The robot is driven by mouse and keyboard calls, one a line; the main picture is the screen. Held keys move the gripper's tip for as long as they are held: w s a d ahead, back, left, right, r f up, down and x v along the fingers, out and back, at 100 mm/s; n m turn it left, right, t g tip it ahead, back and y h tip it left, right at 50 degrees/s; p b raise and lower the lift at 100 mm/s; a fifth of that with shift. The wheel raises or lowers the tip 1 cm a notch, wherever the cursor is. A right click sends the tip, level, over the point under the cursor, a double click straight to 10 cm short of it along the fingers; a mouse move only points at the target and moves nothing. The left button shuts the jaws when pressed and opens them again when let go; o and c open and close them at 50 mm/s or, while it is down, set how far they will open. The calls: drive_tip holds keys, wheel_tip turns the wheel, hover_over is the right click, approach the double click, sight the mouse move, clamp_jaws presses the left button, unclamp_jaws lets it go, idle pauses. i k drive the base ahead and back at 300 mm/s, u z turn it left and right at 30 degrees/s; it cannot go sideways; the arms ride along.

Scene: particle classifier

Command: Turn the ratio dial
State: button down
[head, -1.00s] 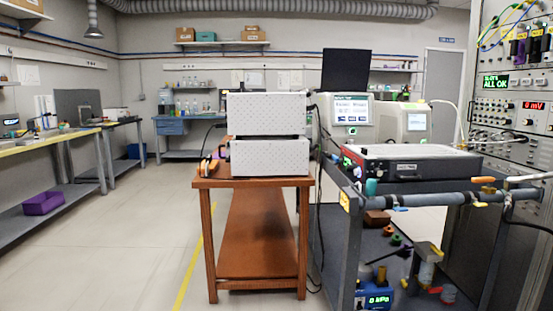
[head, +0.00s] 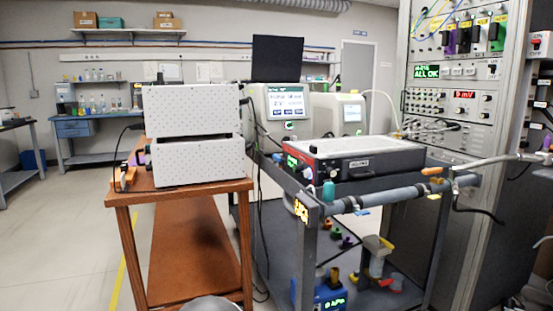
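I cannot single out a ratio dial in the head view. A black-fronted instrument (head: 318,179) with a red end and a green display sits on the grey cart; small knobs show on it, too small to read. Two stacked white perforated boxes (head: 192,110) stand on the brown wooden table (head: 180,191), with their backs or sides towards me. My gripper is not in view.
The grey cart (head: 306,235) has a padded front rail (head: 385,198) and cables hanging by its left side. A tall instrument rack (head: 445,150) with several knobs and displays stands at the right. Open floor (head: 60,240) lies to the left of the wooden table.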

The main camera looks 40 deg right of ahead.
sight(330, 172)
drive_tip(key=z, duration=0.4)
drive_tip(key=i, duration=0.7)
drive_tip(key=z, duration=1.05)
drive_tip(key=i, duration=0.3)
drive_tip(key=u, duration=0.15)
drive_tip(key=k, duration=0.8)
drive_tip(key=z, duration=0.05)
